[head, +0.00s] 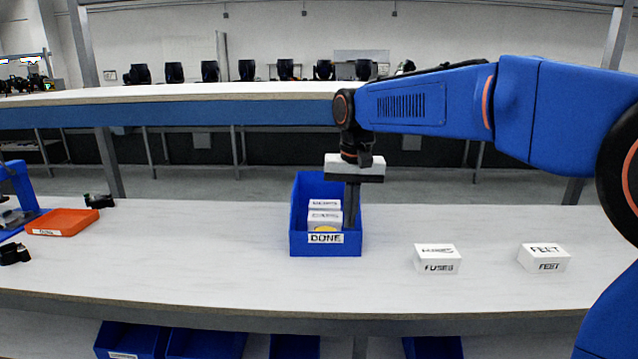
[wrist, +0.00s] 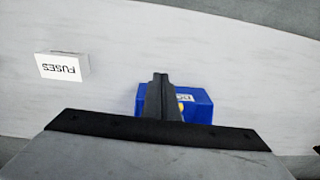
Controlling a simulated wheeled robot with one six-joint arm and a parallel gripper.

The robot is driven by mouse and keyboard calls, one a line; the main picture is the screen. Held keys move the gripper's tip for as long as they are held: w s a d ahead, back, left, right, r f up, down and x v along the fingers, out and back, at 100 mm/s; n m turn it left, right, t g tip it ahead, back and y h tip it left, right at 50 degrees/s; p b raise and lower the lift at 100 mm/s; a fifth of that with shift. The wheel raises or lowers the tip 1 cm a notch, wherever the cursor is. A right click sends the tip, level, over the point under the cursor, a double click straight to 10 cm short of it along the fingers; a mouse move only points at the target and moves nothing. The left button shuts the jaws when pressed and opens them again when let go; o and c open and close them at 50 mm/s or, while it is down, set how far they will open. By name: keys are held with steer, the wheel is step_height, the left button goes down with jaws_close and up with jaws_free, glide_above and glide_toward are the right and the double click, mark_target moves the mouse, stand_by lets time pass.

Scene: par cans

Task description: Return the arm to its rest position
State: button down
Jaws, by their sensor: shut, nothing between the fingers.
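My gripper (head: 352,228) reaches down at the right side of the blue DONE bin (head: 300,240) in the head view. Its fingers are together with nothing between them. I cannot tell whether the fingertips are inside the bin or above it. In the wrist view, the shut fingers (wrist: 160,85) show in front of the blue bin (wrist: 203,105) and hide much of it. My blue arm stretches in from the right of the head view. Inside the bin are white labelled boxes (head: 324,216) and something yellow (head: 326,229).
A white FUSES box (head: 437,266) and a white FEET box (head: 543,265) stand on the table right of the bin. An orange tray (head: 62,222) lies at the left, with small black items nearby. A shelf (head: 200,95) runs behind.

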steer(key=s+d+f+t, duration=0.1)
steer(key=s+d+f, duration=0.3)
steer(key=s+d, duration=0.3)
steer(key=s+d+f+t, duration=0.1)
steer(key=s+d+f, duration=0.3)
steer(key=s, duration=0.9)
steer(key=s+d+f+t, duration=0.2)
steer(key=s+d+f, duration=0.3)
steer(key=s+d, duration=0.5)
steer(key=shift+d+n, duration=0.3)
